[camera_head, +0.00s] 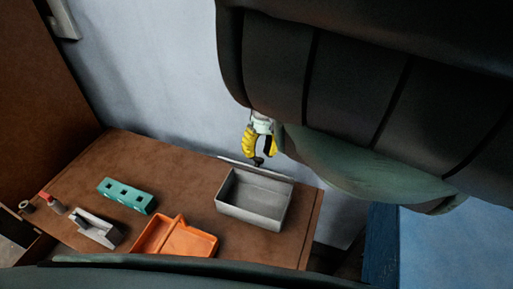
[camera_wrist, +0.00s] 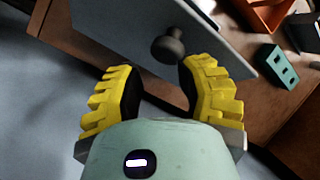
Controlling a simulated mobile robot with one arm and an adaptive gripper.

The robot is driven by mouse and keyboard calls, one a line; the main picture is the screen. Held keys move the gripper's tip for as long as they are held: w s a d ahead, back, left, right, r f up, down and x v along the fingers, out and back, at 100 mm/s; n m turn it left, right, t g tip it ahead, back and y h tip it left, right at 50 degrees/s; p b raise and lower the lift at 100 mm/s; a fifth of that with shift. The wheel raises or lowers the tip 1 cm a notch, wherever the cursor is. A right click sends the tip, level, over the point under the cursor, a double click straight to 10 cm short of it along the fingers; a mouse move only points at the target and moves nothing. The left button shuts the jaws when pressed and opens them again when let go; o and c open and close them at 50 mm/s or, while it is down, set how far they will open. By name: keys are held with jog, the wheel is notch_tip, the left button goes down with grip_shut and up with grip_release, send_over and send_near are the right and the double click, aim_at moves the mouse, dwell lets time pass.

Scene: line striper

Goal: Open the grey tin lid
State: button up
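The grey tin (camera_head: 240,211) stands on the brown table with its inside showing. Its lid (camera_head: 285,176) is raised at the back edge and shows edge-on as a thin strip in the head view. In the wrist view the lid (camera_wrist: 120,25) is a broad grey panel with a dark round knob (camera_wrist: 168,46). My gripper (camera_head: 258,154), with yellow fingers, is behind the tin, close to the knob. In the wrist view my gripper (camera_wrist: 157,75) has its fingers apart, with the knob just ahead of the gap between them. I cannot tell whether a finger touches it.
On the brown table (camera_head: 180,180) are an orange tray (camera_head: 180,240), a teal block with holes (camera_head: 126,195), a grey-white holder (camera_head: 96,230) and a red-capped bottle (camera_head: 52,203). A pale wall (camera_head: 150,80) stands behind. My arm covers the upper right.

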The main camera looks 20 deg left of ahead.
jog(key=o, duration=0.5)
jog(key=shift+d, duration=0.6)
jog(key=shift+c, duration=0.2)
jog(key=shift+o, duration=0.6)
jog(key=shift+s, duration=0.1)
jog(key=shift+a, duration=0.2)
jog(key=shift+r, duration=0.25)
jog(key=v, duration=1.1)
jog(key=shift+w+r, duration=0.25)
jog(key=shift+a, duration=0.1)
